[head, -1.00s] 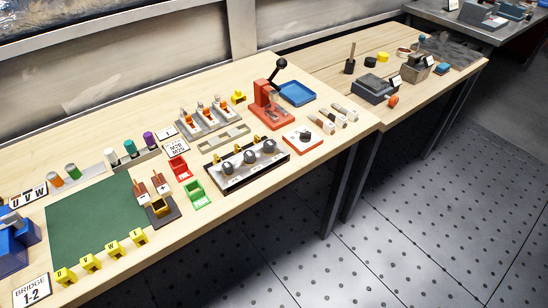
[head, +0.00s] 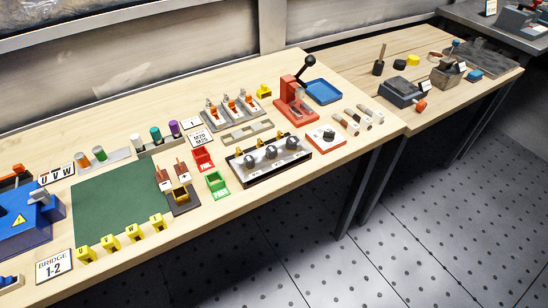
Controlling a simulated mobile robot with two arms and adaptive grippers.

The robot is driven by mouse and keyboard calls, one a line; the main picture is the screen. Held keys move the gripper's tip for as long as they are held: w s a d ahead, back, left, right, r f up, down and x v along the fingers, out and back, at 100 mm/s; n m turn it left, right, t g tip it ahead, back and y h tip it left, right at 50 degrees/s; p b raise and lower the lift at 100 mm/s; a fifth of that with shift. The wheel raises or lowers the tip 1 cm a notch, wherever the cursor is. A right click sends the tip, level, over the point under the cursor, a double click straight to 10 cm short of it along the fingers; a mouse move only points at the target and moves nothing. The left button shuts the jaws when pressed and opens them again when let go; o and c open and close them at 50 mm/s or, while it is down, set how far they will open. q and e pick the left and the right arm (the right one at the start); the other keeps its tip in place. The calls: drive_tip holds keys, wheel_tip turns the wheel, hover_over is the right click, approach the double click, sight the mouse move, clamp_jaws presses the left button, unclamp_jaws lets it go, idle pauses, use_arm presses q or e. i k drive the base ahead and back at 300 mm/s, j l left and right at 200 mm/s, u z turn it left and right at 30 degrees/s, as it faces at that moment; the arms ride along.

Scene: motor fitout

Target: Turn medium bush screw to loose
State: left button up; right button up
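A black-framed panel (head: 277,171) with several grey fittings stands near the front edge of the wooden bench in the head view. Its three round grey pieces run in a row: a left one (head: 249,162), a middle one (head: 271,153) and a right one (head: 292,144). Small yellow pieces (head: 262,142) stand behind them. The middle grey piece may be the medium bush, but no readable label shows this. How tight any screw is cannot be told at this size. Neither of my grippers is in view.
A red press with a black lever (head: 290,97) stands behind the panel, near a blue tray (head: 323,91). A green mat (head: 115,207) lies farther left.

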sight(259, 144)
drive_tip(key=j+z, duration=0.35)
drive_tip(key=k+j+z, duration=0.1)
drive_tip(key=z, duration=0.3)
